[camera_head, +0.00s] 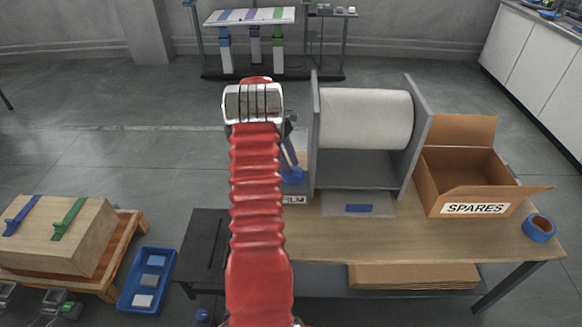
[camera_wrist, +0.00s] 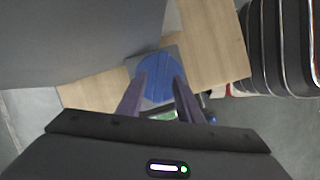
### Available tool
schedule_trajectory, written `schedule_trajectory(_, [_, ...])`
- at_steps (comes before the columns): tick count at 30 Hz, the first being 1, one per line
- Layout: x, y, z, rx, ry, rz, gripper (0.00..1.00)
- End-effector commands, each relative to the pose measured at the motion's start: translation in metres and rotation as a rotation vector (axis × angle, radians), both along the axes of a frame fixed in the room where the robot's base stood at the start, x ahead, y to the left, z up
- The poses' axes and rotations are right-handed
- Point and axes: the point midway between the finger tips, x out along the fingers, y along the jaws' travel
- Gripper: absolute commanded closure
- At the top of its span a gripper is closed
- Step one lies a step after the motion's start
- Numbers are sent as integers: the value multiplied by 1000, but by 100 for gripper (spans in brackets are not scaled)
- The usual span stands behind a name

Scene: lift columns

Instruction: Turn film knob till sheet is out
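The film knob (camera_wrist: 155,68) is a blue disc with a thin ridge line across it, in the middle of the wrist view. In the head view the knob (camera_head: 293,175) shows partly, right of my red arm. My gripper (camera_wrist: 159,79) has its two fingers spread, one toward each side of the knob; I cannot tell if they touch it. The white film roll (camera_head: 366,117) hangs between two grey side panels. A pale grey sheet (camera_head: 330,203) with a blue mark lies on the table in front of the roll. A film label is partly hidden by my arm.
An open cardboard box marked SPARES (camera_head: 475,208) stands right of the film stand. A roll of blue tape (camera_head: 539,228) lies at the table's right edge. A wooden box (camera_head: 60,235) and a blue tray (camera_head: 148,280) are at lower left. The table (camera_head: 420,237) is clear at front.

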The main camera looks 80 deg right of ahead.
Motion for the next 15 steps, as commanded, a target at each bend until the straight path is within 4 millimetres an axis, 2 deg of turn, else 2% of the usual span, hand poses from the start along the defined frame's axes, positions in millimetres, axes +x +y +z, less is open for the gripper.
schedule_trajectory(5, [-6,1,-14,1,1,-1,67])
schedule_trajectory(15, [-7,1,-16,0,0,-1,69])
